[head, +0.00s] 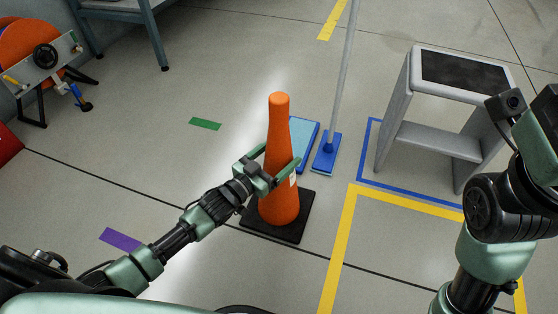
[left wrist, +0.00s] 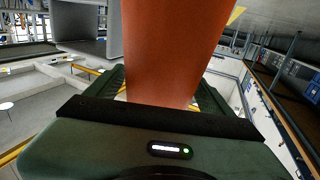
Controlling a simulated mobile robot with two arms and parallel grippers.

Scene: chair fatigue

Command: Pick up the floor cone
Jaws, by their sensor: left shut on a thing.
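The orange floor cone (head: 279,130) stands upright on its black square base (head: 290,228) in the middle of the head view. My left gripper (head: 278,168) is shut on the cone, with its fingers on either side at about mid-height. The cone's orange body (left wrist: 170,50) fills the middle of the left wrist view between the green fingers. The base looks flat on the floor; I cannot tell if there is any gap beneath it. My right arm shows at the right edge of the head view, but its fingertips are not visible.
Behind the cone are a light-blue panel (head: 304,132) and a blue mop (head: 326,155) with a long upright pole. An orange reel (head: 28,42) is at the far left.

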